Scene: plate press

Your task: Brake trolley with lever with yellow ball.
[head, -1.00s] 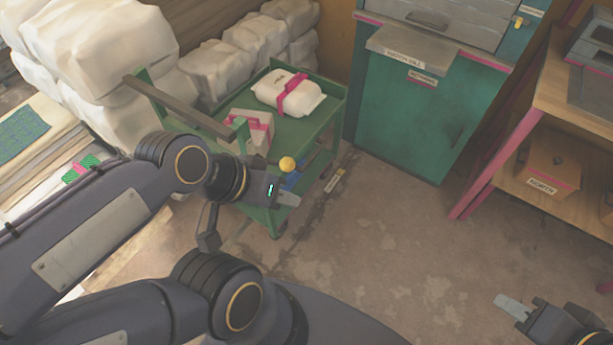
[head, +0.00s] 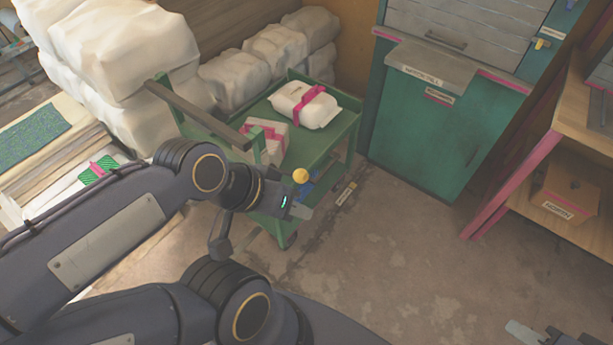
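The green trolley (head: 345,130) stands at upper centre, with a grey push bar (head: 199,115) along its left end. The yellow ball (head: 300,176) of the lever shows at the trolley's near side; the lever's shaft is mostly hidden behind my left gripper. My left gripper (head: 302,211) is just below and in front of the ball, with a small gap between them in the picture. Its fingers are seen edge-on, so their opening does not show. My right gripper (head: 520,332) is at the lower right edge, partly cut off, far from the trolley.
A white pink-strapped bundle (head: 304,105) and a pink-and-white box (head: 262,146) lie on the trolley. White sacks (head: 120,50) are piled behind it. A green cabinet (head: 420,130) and a wooden shelf (head: 560,120) stand to the right. The concrete floor (head: 390,260) between is clear.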

